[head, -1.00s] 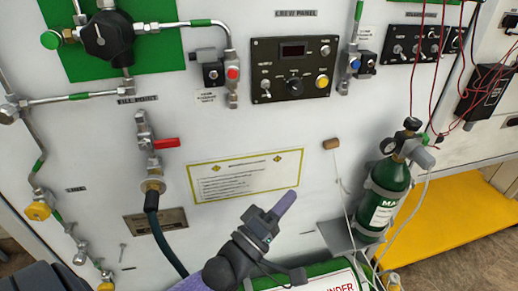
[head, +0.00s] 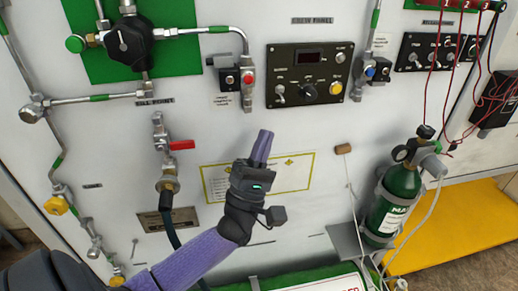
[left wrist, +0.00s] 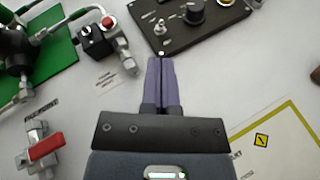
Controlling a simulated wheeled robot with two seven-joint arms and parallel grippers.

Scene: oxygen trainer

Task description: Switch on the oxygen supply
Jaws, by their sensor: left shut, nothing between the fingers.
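The black crew panel (head: 307,74) is on the white wall at upper middle in the head view. It carries a small dark display, a silver toggle switch (head: 280,92) at lower left, a black knob and a yellow button. My left gripper (head: 264,134) is shut and empty, below and left of the panel, pointing up. In the left wrist view its purple fingers (left wrist: 161,62) lie together, with the tips just below the panel's lower edge, apart from the toggle (left wrist: 160,27) in the picture. My right gripper is not in view.
A red-handled valve (head: 180,145) with a hose is left of my gripper. A black valve knob (head: 128,43) sits on a green plate at upper left. A green cylinder (head: 397,195) stands on a bracket at right. A notice (head: 295,175) is behind my gripper.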

